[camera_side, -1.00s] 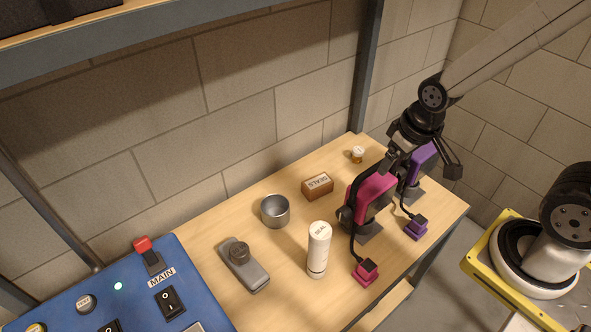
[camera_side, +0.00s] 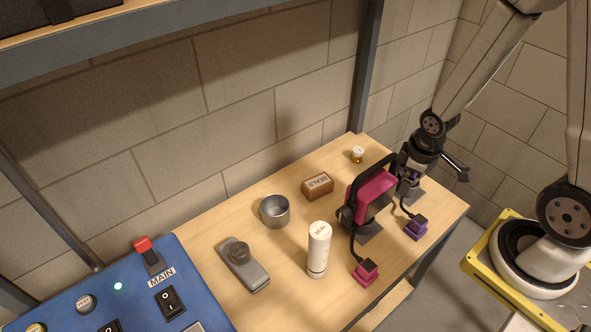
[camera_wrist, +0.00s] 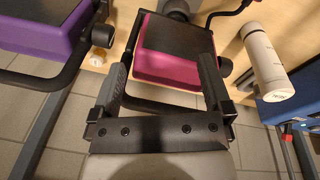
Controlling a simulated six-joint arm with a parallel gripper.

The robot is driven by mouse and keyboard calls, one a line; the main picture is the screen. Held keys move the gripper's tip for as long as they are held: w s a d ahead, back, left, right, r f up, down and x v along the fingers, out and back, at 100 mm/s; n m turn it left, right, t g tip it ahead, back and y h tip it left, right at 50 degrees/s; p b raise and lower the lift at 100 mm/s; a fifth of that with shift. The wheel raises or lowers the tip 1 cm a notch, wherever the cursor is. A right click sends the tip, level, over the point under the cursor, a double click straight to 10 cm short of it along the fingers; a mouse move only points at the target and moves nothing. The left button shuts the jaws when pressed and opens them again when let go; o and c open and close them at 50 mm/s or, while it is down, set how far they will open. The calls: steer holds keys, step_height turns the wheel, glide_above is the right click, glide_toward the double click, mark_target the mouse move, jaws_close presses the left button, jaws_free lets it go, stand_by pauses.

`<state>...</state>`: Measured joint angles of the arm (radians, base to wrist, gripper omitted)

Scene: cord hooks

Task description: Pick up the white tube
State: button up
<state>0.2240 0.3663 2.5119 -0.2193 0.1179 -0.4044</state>
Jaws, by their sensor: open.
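The white tube (camera_side: 318,252) stands upright on the wooden table, in front of the metal cup and left of the pink plug. Small dark lettering shows near its top. In the wrist view the white tube (camera_wrist: 264,58) appears at the upper right, outside my fingers. My gripper (camera_side: 432,174) is open and empty at the table's right end, beyond the pink cord unit and well away from the tube. In the wrist view my gripper (camera_wrist: 164,76) has its fingers spread, with the pink unit in sight beyond them.
The pink unit (camera_side: 372,192) with a black handle stands between my gripper and the tube. Its pink plug (camera_side: 366,272) and a purple plug (camera_side: 416,228) lie nearby. A metal cup (camera_side: 275,211), a brown box (camera_side: 317,186) and a grey device (camera_side: 243,265) are on the table.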

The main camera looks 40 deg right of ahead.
steer(key=s+f+n+y, duration=0.1)
steer(key=s+f+n, duration=0.3)
steer(key=f+n, duration=0.45)
steer(key=m+t+y, duration=0.3)
steer(key=t+y, duration=0.3)
steer(key=y, duration=0.5)
glide_toward(320, 236)
step_height(320, 236, down, 3)
steer(key=w, duration=0.2)
steer(key=shift+a+r+n, duration=0.15)
steer(key=shift+a+n, duration=0.1)
steer(key=shift+a, duration=0.25)
steer(key=shift+w+a+f+t, duration=0.15)
steer(key=shift+w+a+f, duration=0.15)
steer(key=shift+a, duration=0.15)
steer(key=shift+w+a+f+t, duration=0.15)
steer(key=shift+w+a+f, duration=0.15)
steer(key=shift+a, duration=0.2)
steer(key=shift+w, duration=0.1)
steer(key=shift+f+x, duration=0.2)
steer(key=shift+x, duration=2.35)
